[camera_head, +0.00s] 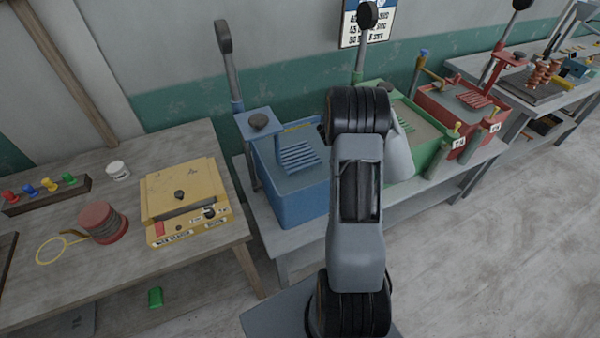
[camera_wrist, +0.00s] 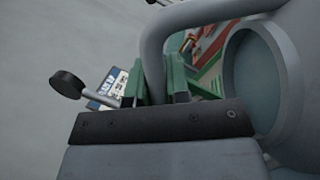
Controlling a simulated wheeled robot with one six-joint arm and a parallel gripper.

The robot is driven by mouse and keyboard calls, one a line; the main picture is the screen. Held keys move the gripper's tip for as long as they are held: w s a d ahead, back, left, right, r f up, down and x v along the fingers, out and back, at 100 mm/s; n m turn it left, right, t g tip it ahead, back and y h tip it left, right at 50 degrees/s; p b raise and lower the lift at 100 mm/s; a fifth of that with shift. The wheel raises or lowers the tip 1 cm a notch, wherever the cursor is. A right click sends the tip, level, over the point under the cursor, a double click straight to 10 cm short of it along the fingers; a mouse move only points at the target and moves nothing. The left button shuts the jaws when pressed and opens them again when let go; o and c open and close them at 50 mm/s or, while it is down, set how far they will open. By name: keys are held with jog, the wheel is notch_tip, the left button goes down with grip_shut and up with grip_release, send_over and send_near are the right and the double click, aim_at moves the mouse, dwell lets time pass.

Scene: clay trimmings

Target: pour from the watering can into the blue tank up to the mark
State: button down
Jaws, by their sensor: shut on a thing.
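The pale grey watering can (camera_head: 399,152) shows partly behind my arm, over the green tank. In the wrist view its grey body (camera_wrist: 297,70) and round opening are at the right, with the curved handle (camera_wrist: 152,50) in front of my gripper (camera_wrist: 168,78). My gripper is shut on the handle. The head view hides the gripper, and no water is visible.
The green tank (camera_head: 436,147) and red tank (camera_head: 466,107) stand right of the blue one. Upright levers (camera_head: 229,65) rise behind them. The right floor is clear.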

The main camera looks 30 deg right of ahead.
jog(key=shift+s, duration=0.15)
dwell(0.4)
jog(key=shift+s+d+f+m+g+y+b, duration=0.3)
jog(key=shift+s+f+m+b, duration=0.2)
jog(key=shift+s+f+m, duration=0.15)
jog(key=shift+s, duration=0.15)
dwell(0.3)
jog(key=shift+s+d+f+m+b, duration=0.1)
jog(key=shift+s+f+m+b, duration=0.45)
jog(key=shift+s+f+m, duration=0.15)
jog(key=r, duration=0.1)
jog(key=s+r+m+b, duration=0.1)
jog(key=r, duration=0.1)
jog(key=s+r+m+y, duration=0.1)
jog(key=shift+d+r+g, duration=0.25)
jog(key=shift+d+g, duration=0.05)
jog(key=shift+d, duration=0.05)
jog(key=shift+s+d+r+m+y+b, duration=0.1)
jog(key=shift+s+r+m+y+b, duration=0.15)
jog(key=shift+s+r+m+b, duration=0.3)
jog(key=shift+s+d+r+m+y+b, duration=0.1)
jog(key=shift+s+r+m+y+b, duration=0.2)
jog(key=shift+r+m+b, duration=0.45)
jog(key=shift+f, duration=0.15)
